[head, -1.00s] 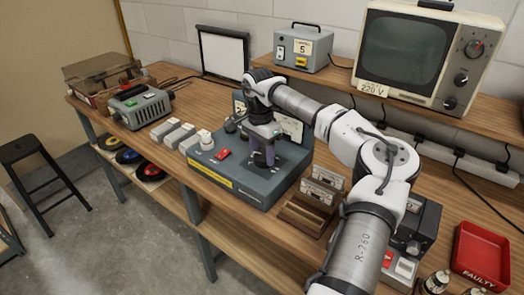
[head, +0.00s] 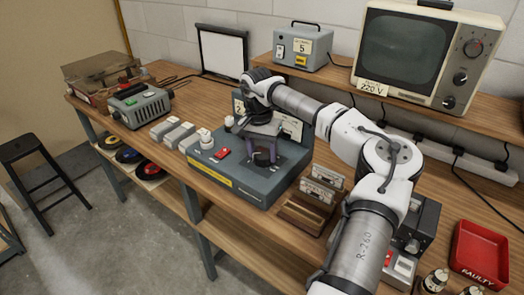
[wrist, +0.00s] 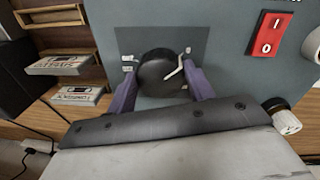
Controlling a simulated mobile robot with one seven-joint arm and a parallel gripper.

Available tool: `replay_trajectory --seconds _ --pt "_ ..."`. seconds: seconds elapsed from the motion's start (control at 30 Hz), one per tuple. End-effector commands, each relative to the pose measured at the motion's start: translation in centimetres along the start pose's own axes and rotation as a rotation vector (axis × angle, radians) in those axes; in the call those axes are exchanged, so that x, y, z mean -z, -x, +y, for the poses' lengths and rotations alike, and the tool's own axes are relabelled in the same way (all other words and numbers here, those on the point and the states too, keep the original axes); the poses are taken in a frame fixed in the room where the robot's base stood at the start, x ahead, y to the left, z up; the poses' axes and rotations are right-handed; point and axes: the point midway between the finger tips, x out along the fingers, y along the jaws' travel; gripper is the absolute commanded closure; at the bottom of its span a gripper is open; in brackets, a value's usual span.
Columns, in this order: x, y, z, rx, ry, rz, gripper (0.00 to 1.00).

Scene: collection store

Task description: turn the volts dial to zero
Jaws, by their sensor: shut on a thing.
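A grey-blue bench instrument (head: 248,196) with a yellow front strip stands on the bench in the head view. In the wrist view a round dark dial (wrist: 155,78) sits on its panel, with a pale bent mark or piece at its right side. Small pale labels stand around it, too small to read. My gripper (wrist: 160,76) has its purple fingers on either side of the dial and is shut on it. In the head view my gripper (head: 265,156) points down at the panel and hides most of the dial and part of the meter faces behind.
A red rocker switch (wrist: 269,34) marked I and O and a white knob (wrist: 287,122) sit near the dial. Cassettes in a wooden rack (head: 305,210) stand close on the right. A red tray (head: 483,254) lies farther right.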

Motion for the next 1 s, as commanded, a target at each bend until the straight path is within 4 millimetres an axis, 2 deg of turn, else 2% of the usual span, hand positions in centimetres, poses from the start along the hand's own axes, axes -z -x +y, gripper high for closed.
replay_trajectory --seconds 0.2,0.23,0.4,0.77,0.87,1.0 --pt "0.1 0.1 0.0 0.000 0.001 0.002 0.71" --pt "0.1 0.1 0.0 0.000 0.001 0.002 0.46" --pt "0.0 0.1 0.0 0.000 0.001 0.001 0.26" --pt "0.0 0.5 -0.1 0.001 0.000 0.002 0.26" --pt "0.1 1.8 -0.1 0.001 -0.001 0.003 0.26" --pt "0.1 4.7 -0.1 0.002 -0.002 0.005 0.26"
